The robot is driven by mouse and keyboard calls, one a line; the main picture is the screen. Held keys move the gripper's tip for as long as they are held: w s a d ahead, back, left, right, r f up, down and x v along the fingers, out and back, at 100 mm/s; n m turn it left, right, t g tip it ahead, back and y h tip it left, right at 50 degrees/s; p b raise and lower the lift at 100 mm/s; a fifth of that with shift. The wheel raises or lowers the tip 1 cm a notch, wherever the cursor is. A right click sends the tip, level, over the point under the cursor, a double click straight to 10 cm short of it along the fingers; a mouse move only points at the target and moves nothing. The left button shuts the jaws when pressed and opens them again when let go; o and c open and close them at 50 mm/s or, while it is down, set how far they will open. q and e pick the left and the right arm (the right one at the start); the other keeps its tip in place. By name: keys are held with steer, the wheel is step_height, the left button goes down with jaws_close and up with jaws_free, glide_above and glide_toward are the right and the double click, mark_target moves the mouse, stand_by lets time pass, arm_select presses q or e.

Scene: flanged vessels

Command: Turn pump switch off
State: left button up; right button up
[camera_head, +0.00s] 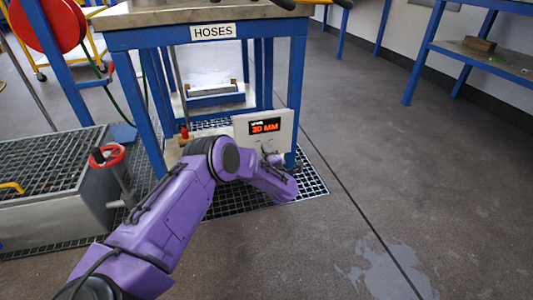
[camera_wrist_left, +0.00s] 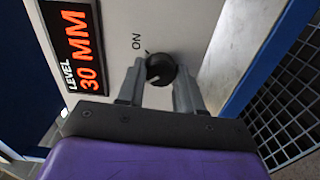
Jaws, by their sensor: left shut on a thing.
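The pump switch is a black round knob (camera_wrist_left: 160,70) on a white panel (camera_wrist_left: 192,25), seen in the left wrist view. The word ON is printed beside it, with a short tick mark at the knob's edge. My left gripper (camera_wrist_left: 159,88) has one finger on each side of the knob and is shut on it. In the head view the panel (camera_head: 242,128) is on the blue bench's front right leg, and my left gripper (camera_head: 272,158) is at its lower edge. The knob is hard to make out there. My right gripper is not in view.
A red display (camera_wrist_left: 82,45) on the panel reads LEVEL 30 MM. The blue bench (camera_head: 215,38) carries a HOSES label. A grated tank (camera_head: 60,185) with a red handwheel (camera_head: 107,157) stands at left. Floor grating (camera_head: 300,180) lies below; the floor at right is open.

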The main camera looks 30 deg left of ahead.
arm_select(q)
steer(key=shift+f+n, duration=0.15)
steer(key=shift+n, duration=0.15)
stand_by(0.4)
steer(key=o, duration=1)
steer(key=shift+o, duration=0.2)
steer(key=p+v, duration=0.4)
steer(key=v, duration=0.6)
steer(key=shift+s+d+p, duration=0.2)
steer(key=shift+s+p, duration=0.05)
steer(key=shift+p, duration=0.15)
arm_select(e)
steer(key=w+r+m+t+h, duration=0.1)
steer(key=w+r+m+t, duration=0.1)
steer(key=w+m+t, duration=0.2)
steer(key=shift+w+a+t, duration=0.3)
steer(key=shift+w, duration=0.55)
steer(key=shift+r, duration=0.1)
